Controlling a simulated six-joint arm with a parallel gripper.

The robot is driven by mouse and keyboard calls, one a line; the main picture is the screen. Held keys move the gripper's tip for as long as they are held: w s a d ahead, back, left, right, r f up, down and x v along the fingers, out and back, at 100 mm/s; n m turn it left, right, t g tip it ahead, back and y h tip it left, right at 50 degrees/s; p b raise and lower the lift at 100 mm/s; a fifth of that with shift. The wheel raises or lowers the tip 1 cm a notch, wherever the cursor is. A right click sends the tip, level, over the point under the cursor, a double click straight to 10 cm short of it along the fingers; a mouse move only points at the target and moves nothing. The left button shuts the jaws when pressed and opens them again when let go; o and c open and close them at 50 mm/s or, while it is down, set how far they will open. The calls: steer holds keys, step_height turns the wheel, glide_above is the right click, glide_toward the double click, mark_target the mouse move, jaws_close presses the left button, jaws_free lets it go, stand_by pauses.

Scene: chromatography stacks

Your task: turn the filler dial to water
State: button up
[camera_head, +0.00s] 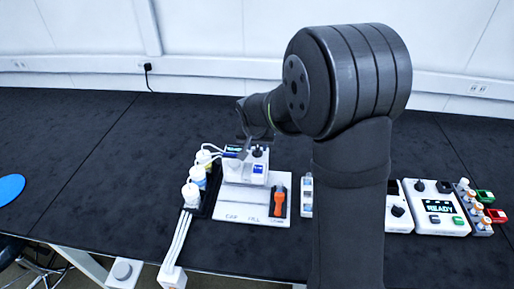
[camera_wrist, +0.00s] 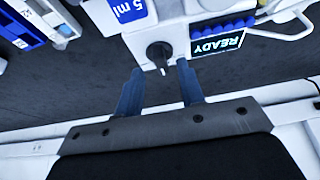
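The filler is a white box (camera_head: 243,172) in the middle of the table in the head view. Its black dial (camera_head: 257,152) is at the top right of its face. In the wrist view the filler (camera_wrist: 182,36) appears upside down, with the dial (camera_wrist: 160,54), a lit READY display (camera_wrist: 217,45) and a blue "5 ml" label (camera_wrist: 130,9). My gripper (camera_wrist: 159,78) is open and empty, its two bluish fingers apart. The dial is just beyond the fingertips, nearer the right one, apparently not touched. In the head view my gripper (camera_head: 257,138) is above the filler and partly hidden.
Bottles with tubes (camera_head: 197,178) stand in a dark rack left of the filler. Another white unit with a READY display (camera_head: 437,208) and colored connectors (camera_head: 480,208) are at right. The left tabletop is mostly clear.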

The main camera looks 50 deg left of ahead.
steer(key=shift+x, duration=1.2)
jaws_close()
steer(key=shift+n, duration=0.3)
steer(key=n, duration=0.1)
steer(key=n+g, duration=0.1)
steer(key=n, duration=0.2)
steer(key=shift+w+d+g+y, duration=0.2)
steer(key=shift+w+g+y, duration=0.1)
steer(key=shift+y, duration=0.1)
steer(key=n+g, duration=0.1)
steer(key=n, duration=0.1)
steer(key=n+g, duration=0.1)
steer(key=n, duration=0.2)
steer(key=shift+w, duration=0.2)
steer(key=shift+n, duration=0.3)
